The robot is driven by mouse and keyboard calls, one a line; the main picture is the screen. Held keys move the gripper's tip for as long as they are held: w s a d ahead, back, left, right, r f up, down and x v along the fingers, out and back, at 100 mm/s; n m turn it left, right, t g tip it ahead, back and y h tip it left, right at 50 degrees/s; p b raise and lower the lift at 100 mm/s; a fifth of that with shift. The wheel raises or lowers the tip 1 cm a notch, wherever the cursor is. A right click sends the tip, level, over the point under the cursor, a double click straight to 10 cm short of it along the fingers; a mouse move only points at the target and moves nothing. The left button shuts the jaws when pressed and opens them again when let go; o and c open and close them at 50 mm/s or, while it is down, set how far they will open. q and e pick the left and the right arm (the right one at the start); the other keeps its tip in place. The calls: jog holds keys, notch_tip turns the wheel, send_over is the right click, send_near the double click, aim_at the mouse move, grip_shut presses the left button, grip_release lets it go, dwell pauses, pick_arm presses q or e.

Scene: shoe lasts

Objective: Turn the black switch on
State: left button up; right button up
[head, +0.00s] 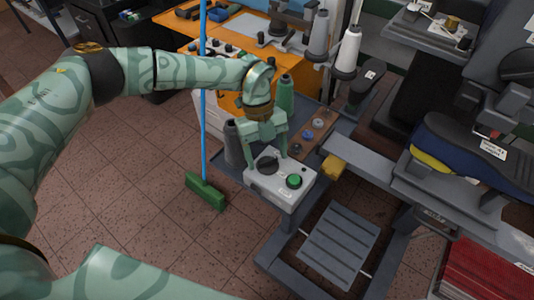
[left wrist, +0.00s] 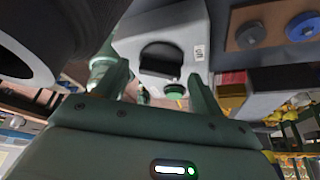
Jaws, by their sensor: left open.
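The black switch (head: 267,164) is a round knob on top of a light grey control box (head: 262,188). A green button (head: 294,181) sits beside it on the same box. My left gripper (head: 267,158) is open above the box, pointing down, with its fingers on either side of the black switch. In the left wrist view the black switch (left wrist: 161,57) shows between the two open fingers (left wrist: 158,78), with the green button (left wrist: 175,91) close by. I cannot tell whether the fingers touch the knob. My right gripper is not in view.
Thread cones, one grey (head: 233,143) and one green (head: 285,92), stand close to the box. Coloured knobs lie on a brown board (head: 322,137) behind it. A green broom (head: 205,190) with a blue handle stands at left. Shoes sit on the machine at right.

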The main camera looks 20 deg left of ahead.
pick_arm(q)
jog(key=shift+f, duration=0.15)
jog(key=shift+c, duration=0.3)
jog(key=c, duration=0.9)
jog(key=shift+c, duration=0.2)
jog(key=shift+d+m, duration=0.1)
jog(key=shift+m, duration=0.3)
jog(key=shift+o, duration=0.2)
jog(key=m+y, duration=0.1)
jog(key=m, duration=0.1)
jog(key=m+y, duration=0.1)
jog(key=m, duration=0.2)
jog(key=shift+d+m+g, duration=0.15)
jog(key=shift+m+g, duration=0.15)
jog(key=shift+g, duration=0.1)
jog(key=m+y, duration=0.1)
jog(key=m, duration=0.1)
jog(key=m+y, duration=0.1)
jog(key=m, duration=0.2)
jog(key=shift+d+y+b, duration=0.1)
jog(key=shift+y+b, duration=0.2)
jog(key=shift+b, duration=0.1)
jog(key=shift+c, duration=0.2)
jog(key=shift+o, duration=0.2)
jog(key=shift+m, duration=0.4)
jog(key=shift+c, duration=0.2)
